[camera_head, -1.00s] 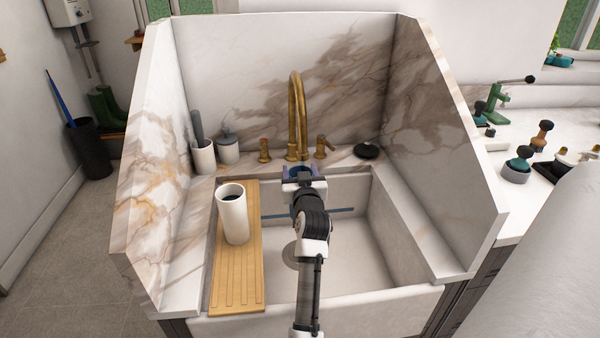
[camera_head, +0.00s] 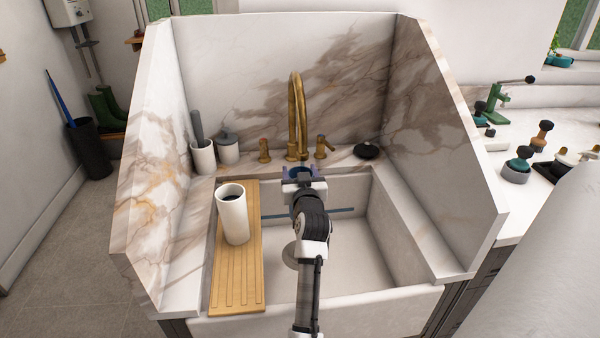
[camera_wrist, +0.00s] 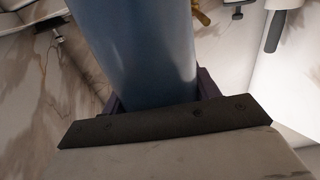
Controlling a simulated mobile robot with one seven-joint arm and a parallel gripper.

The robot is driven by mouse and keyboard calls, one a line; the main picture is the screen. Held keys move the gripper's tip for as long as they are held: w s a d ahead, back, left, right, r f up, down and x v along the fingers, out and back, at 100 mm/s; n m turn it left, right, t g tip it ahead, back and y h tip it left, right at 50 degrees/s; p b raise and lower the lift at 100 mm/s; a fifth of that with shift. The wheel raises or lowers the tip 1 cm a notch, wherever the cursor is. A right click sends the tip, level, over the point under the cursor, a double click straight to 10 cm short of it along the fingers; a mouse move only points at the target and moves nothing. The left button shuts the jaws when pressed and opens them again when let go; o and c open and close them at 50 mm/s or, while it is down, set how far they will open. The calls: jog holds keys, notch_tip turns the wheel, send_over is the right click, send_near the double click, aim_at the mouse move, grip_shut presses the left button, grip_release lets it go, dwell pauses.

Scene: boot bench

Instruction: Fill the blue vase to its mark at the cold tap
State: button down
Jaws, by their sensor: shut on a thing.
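The blue vase (camera_wrist: 140,50) fills the upper middle of the wrist view, held between the jaws of my gripper (camera_wrist: 155,105). In the head view only its rim (camera_head: 297,170) shows past my wrist, under the brass spout and over the back of the sink. My gripper is shut on the vase. The brass tap (camera_head: 297,115) has a lever on its left (camera_head: 264,150) and one on its right (camera_head: 323,147). The right lever stands at a different angle from before. The vase's mark and any water are hidden or too small to tell.
A white cylindrical vessel (camera_head: 233,215) stands on a wooden drainboard (camera_head: 238,285) across the sink's left side. A grey pot with a tool (camera_head: 203,157), a lidded jar (camera_head: 228,148) and a black disc (camera_head: 367,151) sit on the back ledge. Marble walls enclose the sink (camera_head: 380,265).

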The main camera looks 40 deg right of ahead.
jog(key=s+a, duration=0.2)
jog(key=a, duration=0.1)
jog(key=shift+s+a+r+p, duration=0.15)
jog(key=shift+p, duration=0.25)
jog(key=s+a, duration=0.3)
jog(key=a, duration=0.2)
jog(key=shift+s+p, duration=0.25)
jog(key=shift+p, duration=0.2)
notch_tip(320, 180, up, 6)
jog(key=p, duration=0.4)
dwell(0.3)
dwell(0.4)
